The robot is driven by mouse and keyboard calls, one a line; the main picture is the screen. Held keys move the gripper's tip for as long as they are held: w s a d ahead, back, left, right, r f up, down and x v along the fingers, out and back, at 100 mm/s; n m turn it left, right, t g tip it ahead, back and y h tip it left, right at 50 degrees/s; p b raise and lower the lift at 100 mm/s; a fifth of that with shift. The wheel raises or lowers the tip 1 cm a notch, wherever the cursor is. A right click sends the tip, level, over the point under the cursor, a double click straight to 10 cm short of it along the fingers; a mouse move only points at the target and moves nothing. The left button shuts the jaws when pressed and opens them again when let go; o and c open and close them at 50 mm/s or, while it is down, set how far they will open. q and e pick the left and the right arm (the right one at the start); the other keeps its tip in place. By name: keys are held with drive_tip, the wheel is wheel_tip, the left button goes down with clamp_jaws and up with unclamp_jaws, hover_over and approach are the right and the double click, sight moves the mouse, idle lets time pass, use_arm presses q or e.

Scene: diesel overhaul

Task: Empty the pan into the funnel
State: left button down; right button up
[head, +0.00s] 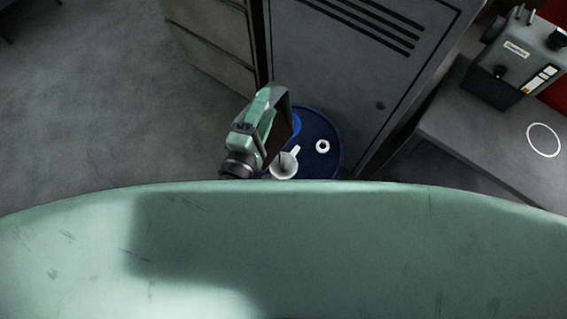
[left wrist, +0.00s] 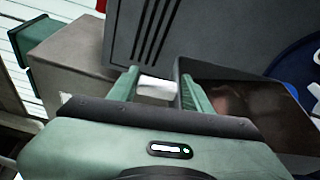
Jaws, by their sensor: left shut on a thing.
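My left gripper (head: 268,100) is shut on the dark pan (head: 280,135), holding it up beside and partly over the blue drum (head: 328,166). In the left wrist view, the gripper's green fingers (left wrist: 158,90) have a pale piece between them. The pan (left wrist: 250,108) extends to the right of them, its inside dark brown with a dull reddish sheen; I cannot tell how much it holds. The white funnel (head: 285,167) stands on the drum top, just below the pan in the head view. My right gripper is not in view.
A white ring-shaped cap (head: 322,146) lies on the drum top. A grey locker (head: 355,70) stands behind the drum, with drawers (head: 215,40) to its left. A grey bench (head: 480,130) with a machine (head: 515,60) is at right. The floor at left is clear.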

use_arm(q)
drive_tip(key=shift+s+d+r+m, duration=0.1)
drive_tip(key=shift+s+d+m, duration=0.35)
drive_tip(key=shift+d, duration=0.3)
drive_tip(key=shift+s+d+m+t, duration=0.3)
drive_tip(key=shift+s+d, duration=0.2)
drive_tip(key=shift+d, duration=0.1)
idle(0.3)
drive_tip(key=shift+s+d+m+b, duration=0.35)
drive_tip(key=shift+s+d+b, duration=0.1)
drive_tip(key=shift+d, duration=0.2)
drive_tip(key=shift+s+d+m, duration=0.4)
drive_tip(key=shift+s+d, duration=0.1)
drive_tip(key=shift+d, duration=0.15)
drive_tip(key=shift+f, duration=0.2)
